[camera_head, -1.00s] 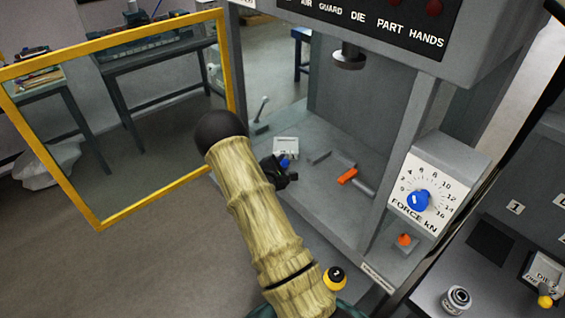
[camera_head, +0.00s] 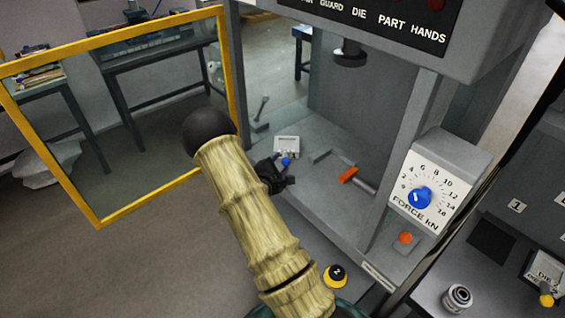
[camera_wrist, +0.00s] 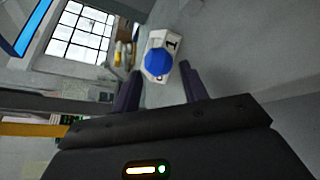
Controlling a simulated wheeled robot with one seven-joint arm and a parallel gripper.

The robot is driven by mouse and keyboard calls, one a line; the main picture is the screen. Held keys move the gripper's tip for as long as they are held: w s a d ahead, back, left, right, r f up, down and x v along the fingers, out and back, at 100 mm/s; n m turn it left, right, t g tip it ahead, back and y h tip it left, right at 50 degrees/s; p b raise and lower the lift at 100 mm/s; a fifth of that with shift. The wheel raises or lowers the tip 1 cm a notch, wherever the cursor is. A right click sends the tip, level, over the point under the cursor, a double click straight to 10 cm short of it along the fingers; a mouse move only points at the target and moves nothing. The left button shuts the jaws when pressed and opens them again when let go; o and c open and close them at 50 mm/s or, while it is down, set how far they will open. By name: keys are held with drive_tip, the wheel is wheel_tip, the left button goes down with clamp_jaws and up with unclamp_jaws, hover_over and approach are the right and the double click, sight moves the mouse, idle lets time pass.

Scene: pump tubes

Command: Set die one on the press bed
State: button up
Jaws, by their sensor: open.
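Die one (camera_head: 287,143) is a pale block with a blue knob, standing on the grey press bed (camera_head: 325,205) toward its left side. In the wrist view the die (camera_wrist: 172,42) shows a "1" on its face, and its blue knob (camera_wrist: 158,62) points toward me. My gripper (camera_head: 284,171) is just in front of the die, at the near side of the bed. In the wrist view my gripper (camera_wrist: 160,78) is open, its dark fingers on either side of the knob's line with a gap to each. Nothing is held.
An orange-tipped bar (camera_head: 348,175) and a grey angled stop lie right of the die. The press ram (camera_head: 349,56) hangs above the bed. A yellow-framed guard (camera_head: 98,222) stands open at left. The force dial (camera_head: 420,197) is at right. Another die (camera_head: 547,285) lies far right.

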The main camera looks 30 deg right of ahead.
drive_tip(key=v, duration=0.8)
drive_tip(key=shift+s+a+b, duration=0.2)
drive_tip(key=shift+a+b, duration=0.1)
drive_tip(key=shift+b, duration=0.1)
drive_tip(key=s+a+r+m+g+y, duration=0.2)
drive_tip(key=s+a+r+m+y, duration=0.1)
drive_tip(key=a+m+y, duration=0.75)
drive_tip(key=s+a+r+m+g+y, duration=0.1)
drive_tip(key=s+a+r+m+g, duration=0.1)
drive_tip(key=s, duration=0.5)
drive_tip(key=s+a+r+m+g, duration=0.2)
drive_tip(key=s+a+r, duration=0.2)
drive_tip(key=s, duration=0.4)
drive_tip(key=shift+a+r+y, duration=0.35)
drive_tip(key=shift+a+r, duration=0.05)
drive_tip(key=shift+a, duration=0.05)
